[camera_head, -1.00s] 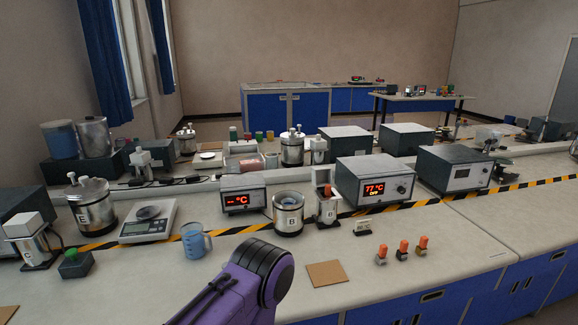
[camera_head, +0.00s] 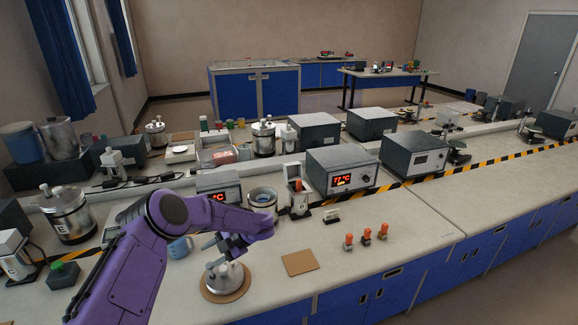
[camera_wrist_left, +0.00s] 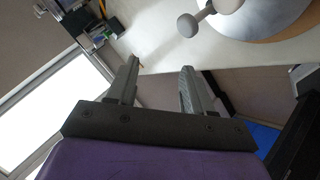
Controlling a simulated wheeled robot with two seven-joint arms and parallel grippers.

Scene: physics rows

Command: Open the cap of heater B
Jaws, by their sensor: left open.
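Heater B (camera_head: 264,194) is a metal pot on the bench in the head view. Its top is open with no cap on it, and my left arm hides its lower front. A silvery round cap with grey knobs (camera_head: 226,277) rests on a round cork mat (camera_head: 207,296) nearer the front edge. My left gripper (camera_head: 212,246) is just above and behind the cap, open and apparently empty. In the left wrist view, the open jaws (camera_wrist_left: 159,72) have nothing between them; the cap (camera_wrist_left: 262,14) shows beyond them at upper right. My right gripper is out of view.
A holder B (camera_head: 298,204) with an orange-topped item stands right of heater B. A blue beaker (camera_head: 180,247) is partly behind my arm. Several orange-capped vials (camera_head: 366,236) and a square cork mat (camera_head: 299,263) lie to the right. Pot E (camera_head: 68,219) stands left.

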